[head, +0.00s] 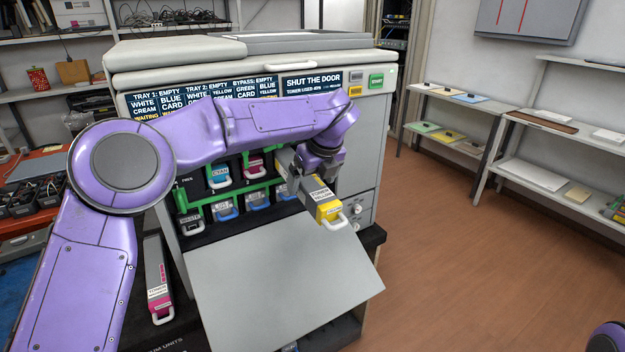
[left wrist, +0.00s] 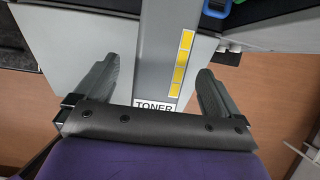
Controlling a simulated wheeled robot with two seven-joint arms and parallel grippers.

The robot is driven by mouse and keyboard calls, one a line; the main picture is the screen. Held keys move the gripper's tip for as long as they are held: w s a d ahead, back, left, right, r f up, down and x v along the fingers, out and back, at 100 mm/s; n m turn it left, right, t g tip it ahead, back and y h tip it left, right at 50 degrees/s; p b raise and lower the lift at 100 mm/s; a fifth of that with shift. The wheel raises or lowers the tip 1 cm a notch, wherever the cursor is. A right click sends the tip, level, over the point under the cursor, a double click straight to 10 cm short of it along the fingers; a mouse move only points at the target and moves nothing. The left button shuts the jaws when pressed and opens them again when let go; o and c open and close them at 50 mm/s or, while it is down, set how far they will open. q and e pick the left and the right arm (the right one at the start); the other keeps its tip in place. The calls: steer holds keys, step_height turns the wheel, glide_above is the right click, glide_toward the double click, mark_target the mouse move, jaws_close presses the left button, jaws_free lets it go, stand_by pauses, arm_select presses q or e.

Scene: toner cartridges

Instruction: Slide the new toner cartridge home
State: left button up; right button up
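The yellow-ended toner cartridge (head: 326,209), grey with a pale handle, juts out at an angle from the open front of the copier (head: 372,150). In the left wrist view the grey cartridge body (left wrist: 160,55), with yellow bars and a TONER label, lies between my fingers. My right gripper is out of view.
The copier's grey front door (head: 280,275) hangs open below. Cyan (head: 220,174) and magenta (head: 254,164) cartridges sit in slots beside green rails. Shelves (head: 465,125) line the right; floor between is clear.

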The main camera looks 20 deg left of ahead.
mark_target(320, 192)
arm_select(q)
steer(key=shift+f, duration=0.15)
steer(key=shift+s+d+f+b, duration=0.15)
steer(key=shift+s+d+b, duration=0.15)
steer(key=shift+d+b, duration=0.15)
steer(key=shift+s+d+b, duration=0.7)
steer(key=shift+s+d, duration=0.2)
steer(key=shift+d, duration=0.25)
steer(key=shift+r, duration=0.2)
steer(key=shift+s+d+r+p, duration=0.1)
steer(key=shift+r+p, duration=0.2)
steer(key=shift+r, duration=0.1)
steer(key=p+v, duration=0.3)
steer(key=v, duration=0.3)
steer(key=shift+s+d+f, duration=0.1)
steer(key=shift+s+d, duration=0.1)
steer(key=shift+s+d+r, duration=0.25)
steer(key=shift+d+r, duration=0.1)
steer(key=shift+r, duration=0.15)
